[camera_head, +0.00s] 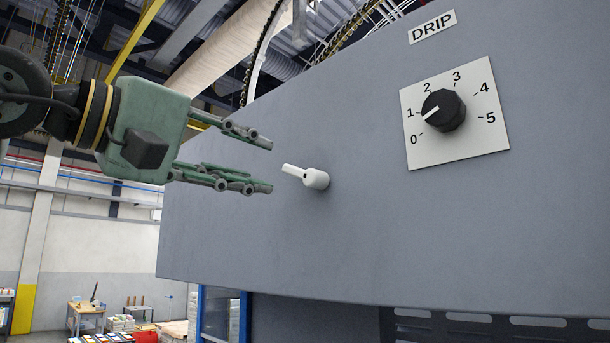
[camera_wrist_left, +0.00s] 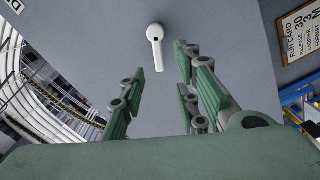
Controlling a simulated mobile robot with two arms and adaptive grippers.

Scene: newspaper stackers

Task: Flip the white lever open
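The white lever (camera_head: 314,178) sticks out of the large grey panel (camera_head: 370,220), with its handle pointing left toward my gripper in the head view. In the left wrist view the white lever (camera_wrist_left: 155,42) is near the top, its handle pointing down toward the gap between my fingers. My left gripper (camera_head: 270,166) is green, open and empty, with its fingertips just left of the lever in the head view. The left gripper (camera_wrist_left: 158,58) shows its two fingers spread apart in the wrist view. I cannot tell whether they touch the lever. My right gripper is not in view.
A run card (camera_wrist_left: 302,38) hangs at the right in the wrist view. The panel around the lever is bare.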

